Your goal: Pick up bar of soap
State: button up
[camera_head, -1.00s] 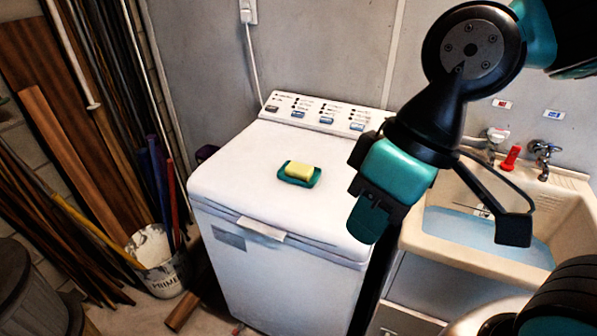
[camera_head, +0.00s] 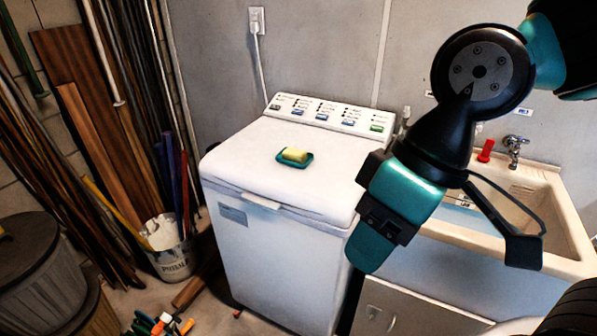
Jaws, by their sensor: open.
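A yellow bar of soap (camera_head: 295,154) lies in a small teal dish (camera_head: 284,161) on the white lid of the washing machine (camera_head: 262,184). My gripper (camera_head: 445,250) is at the right of the picture, in front of the sink and the right side of the washer. It is open, with its fingers pointing down and nothing between them. It is well apart from the soap, to the right of it. My arm hides part of the sink and the washer's right edge.
A sink (camera_head: 540,192) with a tap (camera_head: 514,147) and a red bottle (camera_head: 486,151) stands right of the washer. At left are leaning boards, a white bucket (camera_head: 172,258) and a dark bin (camera_head: 38,262). The lid around the dish is clear.

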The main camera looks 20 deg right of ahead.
aim_at(294, 155)
jog(key=u, duration=0.4)
jog(key=i, duration=0.95)
jog(key=z, duration=0.6)
